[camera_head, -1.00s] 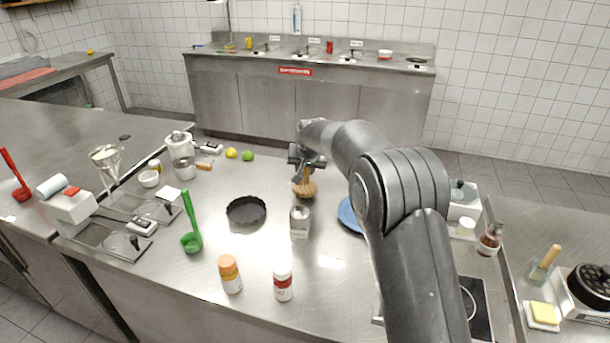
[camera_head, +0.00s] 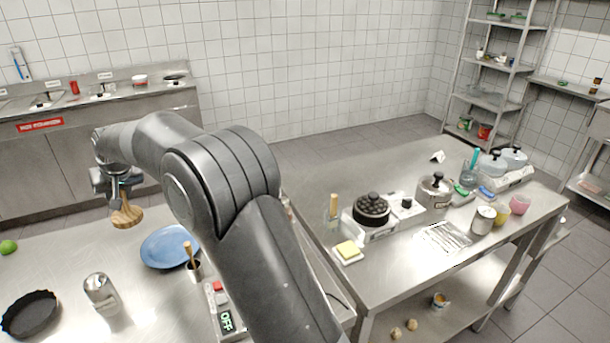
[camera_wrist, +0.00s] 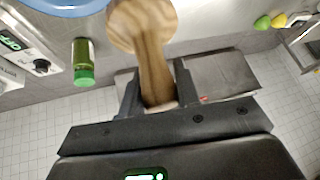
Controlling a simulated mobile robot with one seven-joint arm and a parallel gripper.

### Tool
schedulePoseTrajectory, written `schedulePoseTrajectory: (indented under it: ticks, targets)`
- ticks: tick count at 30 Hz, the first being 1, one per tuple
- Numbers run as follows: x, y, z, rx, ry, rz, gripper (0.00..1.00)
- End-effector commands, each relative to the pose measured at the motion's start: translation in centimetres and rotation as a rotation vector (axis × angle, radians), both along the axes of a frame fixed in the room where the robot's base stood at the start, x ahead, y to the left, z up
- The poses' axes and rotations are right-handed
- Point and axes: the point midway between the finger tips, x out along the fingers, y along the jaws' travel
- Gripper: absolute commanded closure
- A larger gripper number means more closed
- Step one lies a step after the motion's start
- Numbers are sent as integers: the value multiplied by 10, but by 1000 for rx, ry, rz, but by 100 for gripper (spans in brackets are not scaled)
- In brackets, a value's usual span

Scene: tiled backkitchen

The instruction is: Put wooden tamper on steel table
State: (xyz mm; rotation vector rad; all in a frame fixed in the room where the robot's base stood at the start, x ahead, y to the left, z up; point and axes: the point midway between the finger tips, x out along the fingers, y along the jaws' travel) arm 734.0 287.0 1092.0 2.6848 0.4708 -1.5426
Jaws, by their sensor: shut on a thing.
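The wooden tamper (camera_head: 127,216), light striped wood with a round wide end, hangs below my gripper (camera_head: 116,194) at the left in the head view. My gripper is shut on its handle; the wrist view shows the tamper (camera_wrist: 146,28) between the two fingers (camera_wrist: 157,92). It appears held above the far edge of the near steel counter (camera_head: 60,245), up and left of the blue plate. Another steel table (camera_head: 395,272) stands to the right, past my arm, with cookware on it.
On the near counter are the blue plate (camera_head: 165,247), a steel shaker (camera_head: 101,294), a black pan (camera_head: 30,314) and a small cup with a wooden handle (camera_head: 194,270). The right table holds a burner with a black pan (camera_head: 371,209), a butter dish (camera_head: 347,251) and pots (camera_head: 434,190). Its front strip is bare.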

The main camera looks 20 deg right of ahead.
Motion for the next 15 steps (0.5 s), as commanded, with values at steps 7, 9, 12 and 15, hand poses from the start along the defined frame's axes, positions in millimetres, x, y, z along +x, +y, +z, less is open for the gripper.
schedulePoseTrajectory:
  ticks: [7,9,12,15]
  targets:
    - [1,0,33,2,-5,0,100]
    - [1,0,45,2,-5,0,100]
    - [4,-9,54,0,-1,-12,100]
    - [10,-27,53,0,-1,-34,100]
